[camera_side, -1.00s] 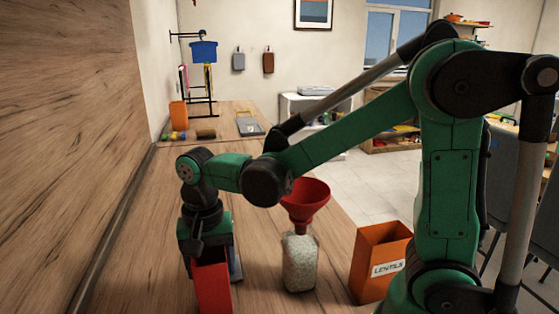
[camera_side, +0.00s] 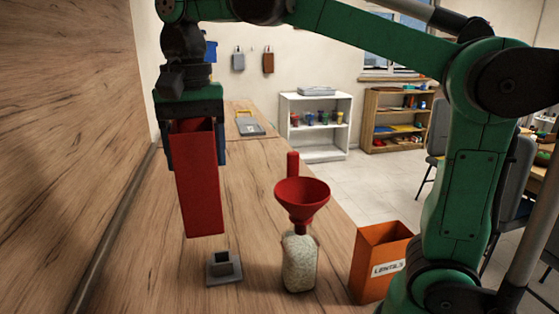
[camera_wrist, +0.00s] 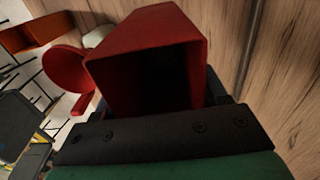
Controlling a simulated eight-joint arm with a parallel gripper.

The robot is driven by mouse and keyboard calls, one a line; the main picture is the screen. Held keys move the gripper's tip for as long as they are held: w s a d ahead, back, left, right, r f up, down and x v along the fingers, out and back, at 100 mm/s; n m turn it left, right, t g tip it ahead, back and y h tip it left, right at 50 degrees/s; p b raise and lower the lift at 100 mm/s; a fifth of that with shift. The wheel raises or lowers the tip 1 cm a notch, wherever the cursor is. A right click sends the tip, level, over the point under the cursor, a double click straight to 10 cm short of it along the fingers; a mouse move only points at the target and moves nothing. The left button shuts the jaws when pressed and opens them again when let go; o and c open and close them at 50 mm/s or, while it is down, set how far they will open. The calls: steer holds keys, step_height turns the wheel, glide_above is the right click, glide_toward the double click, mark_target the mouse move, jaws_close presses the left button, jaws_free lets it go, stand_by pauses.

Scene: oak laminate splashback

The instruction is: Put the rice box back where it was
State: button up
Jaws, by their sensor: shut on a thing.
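A tall, open-topped red box (camera_side: 200,190), which I take for the rice box, hangs nearly upright in my gripper (camera_side: 193,135), clear of the table. No label shows on it. In the wrist view the red box (camera_wrist: 150,60) shows a dark inside; I cannot tell whether it is empty. My gripper's fingers are shut on its sides near the top. A small grey stand (camera_side: 225,268) sits on the table, below and slightly right of the box. A clear jar (camera_side: 299,262) of pale grains stands right of it, with a red funnel (camera_side: 302,200) in its mouth.
An orange box (camera_side: 380,262) labelled "LENTILS" stands right of the jar. A wooden splashback (camera_side: 65,130) runs along the left. A grey tablet-like thing (camera_side: 248,127) lies farther back. The table (camera_side: 130,265) left of the stand is bare.

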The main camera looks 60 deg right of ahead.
steer(key=d+f+n, duration=0.2)
steer(key=d+f, duration=0.1)
steer(key=d, duration=0.6)
steer(key=d+f+n, duration=0.1)
steer(key=d+f, duration=0.2)
steer(key=d, duration=0.6)
steer(key=s+d+r+m, duration=0.35)
steer(key=s+m, duration=0.25)
steer(key=m, duration=0.5)
steer(key=s+d+r+m, duration=0.2)
steer(key=s+d+m, duration=0.35)
steer(key=m, duration=0.45)
step_height(320, 180, down, 19)
steer(key=shift+s+a, duration=0.2)
steer(key=shift+s, duration=0.05)
steer(key=o, duration=1.4)
steer(key=shift+o, duration=0.2)
